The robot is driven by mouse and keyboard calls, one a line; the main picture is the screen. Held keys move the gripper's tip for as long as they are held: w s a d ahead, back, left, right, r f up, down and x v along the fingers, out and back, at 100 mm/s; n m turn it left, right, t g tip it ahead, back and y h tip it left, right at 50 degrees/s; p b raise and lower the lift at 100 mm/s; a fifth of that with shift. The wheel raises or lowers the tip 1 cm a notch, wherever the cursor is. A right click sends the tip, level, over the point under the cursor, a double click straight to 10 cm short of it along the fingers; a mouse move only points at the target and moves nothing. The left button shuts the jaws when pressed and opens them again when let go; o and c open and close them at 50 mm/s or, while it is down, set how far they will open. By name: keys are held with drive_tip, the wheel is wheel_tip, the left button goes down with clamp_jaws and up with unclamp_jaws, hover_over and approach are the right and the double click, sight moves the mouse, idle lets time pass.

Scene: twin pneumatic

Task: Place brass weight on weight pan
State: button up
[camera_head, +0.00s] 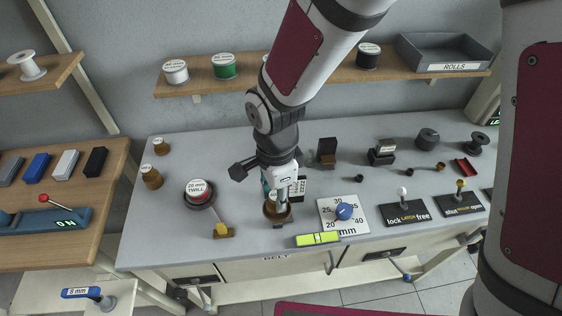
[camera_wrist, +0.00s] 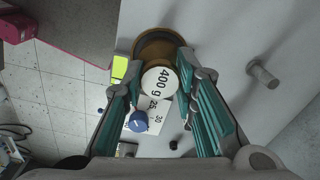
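A brass weight with a white top reading "400 g" (camera_wrist: 160,82) is between the fingertips of my gripper (camera_wrist: 161,72) in the wrist view. The teal finger pads stand close on both sides of the white top; whether they touch it is unclear. A wider round brown part (camera_wrist: 150,40) shows beyond the top; whether it is the weight's body or the pan is unclear. In the head view my gripper (camera_head: 279,200) points down at a round brown piece (camera_head: 277,214) on the bench. Two other brass weights (camera_head: 152,181) (camera_head: 159,148) stand at the bench's left.
A yellow-green bar (camera_head: 317,239) and a dial plate with blue knob (camera_head: 344,212) lie close right. A roll labelled "20 mm TWILL" (camera_head: 200,192) is left. Lever plates (camera_head: 405,213) and small blocks stand further right. A spool shelf (camera_head: 300,78) runs behind.

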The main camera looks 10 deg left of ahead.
drive_tip(key=o, duration=0.4)
wheel_tip(320, 180, up, 12)
drive_tip(key=s+d+r+n+t, duration=0.2)
drive_tip(key=d+r+n, duration=0.2)
drive_tip(key=d, duration=0.4)
drive_tip(key=s+d+r+n+t, duration=0.1)
drive_tip(key=s+d+r+n, duration=0.2)
drive_tip(key=d, duration=0.5)
drive_tip(key=s+d+r+n+t, duration=0.2)
drive_tip(key=d+r+n, duration=0.3)
drive_tip(key=d, duration=0.3)
drive_tip(key=shift+s+d+r+t, duration=0.15)
drive_tip(key=shift+s+r+t, duration=0.15)
drive_tip(key=shift+r, duration=0.35)
